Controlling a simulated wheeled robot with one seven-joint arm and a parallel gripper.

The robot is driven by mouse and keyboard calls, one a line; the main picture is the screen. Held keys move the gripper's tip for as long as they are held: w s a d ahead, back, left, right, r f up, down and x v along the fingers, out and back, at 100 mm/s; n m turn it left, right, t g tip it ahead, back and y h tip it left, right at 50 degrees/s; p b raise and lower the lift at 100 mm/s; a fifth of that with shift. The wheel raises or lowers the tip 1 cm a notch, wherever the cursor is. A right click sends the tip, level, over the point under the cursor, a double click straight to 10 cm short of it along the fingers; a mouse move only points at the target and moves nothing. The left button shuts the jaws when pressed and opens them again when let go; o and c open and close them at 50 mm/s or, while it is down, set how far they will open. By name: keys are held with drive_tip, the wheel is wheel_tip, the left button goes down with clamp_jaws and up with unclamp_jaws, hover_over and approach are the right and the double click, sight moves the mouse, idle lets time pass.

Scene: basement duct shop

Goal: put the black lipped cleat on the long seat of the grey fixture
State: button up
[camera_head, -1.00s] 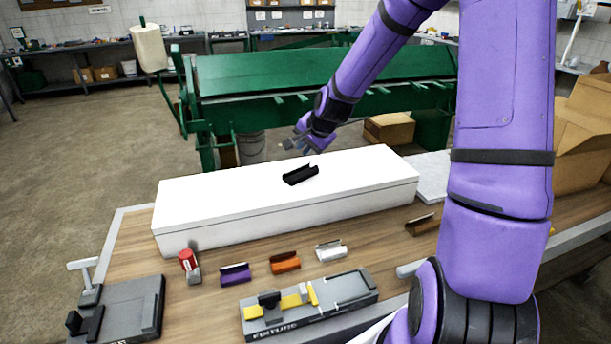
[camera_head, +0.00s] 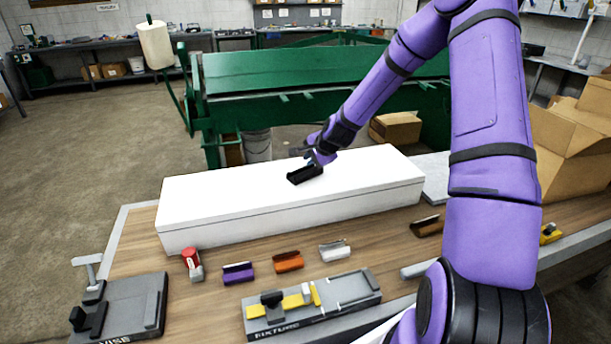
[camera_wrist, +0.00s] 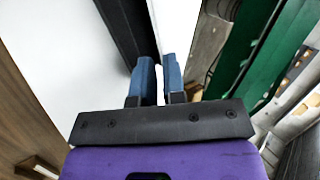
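The black lipped cleat (camera_head: 305,174) lies on top of the long white box. In the wrist view the cleat (camera_wrist: 122,30) runs up from the fingertips, cut off by the top edge. My gripper (camera_head: 314,157) is down at the cleat's far side. In the wrist view my gripper's (camera_wrist: 160,72) two blue fingers are a narrow gap apart, at the cleat's right edge; the left finger overlaps the cleat. I see no firm grip. The grey fixture (camera_head: 350,314) lies at the table's front, with yellow pieces, a black block and a long bare seat (camera_head: 352,287) at its right.
The white box (camera_head: 290,219) fills the table's back. Purple (camera_head: 238,274), orange (camera_head: 288,262), white (camera_head: 335,251) and brown (camera_head: 427,226) cleats lie before it. A red-topped item (camera_head: 192,262) and a grey vise (camera_head: 130,308) stand left. Cardboard boxes (camera_head: 570,140) are at right.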

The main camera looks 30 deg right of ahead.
sight(290, 177)
drive_tip(key=x, duration=0.5)
drive_tip(key=shift+d, duration=0.2)
clamp_jaws()
drive_tip(key=shift+r, duration=0.1)
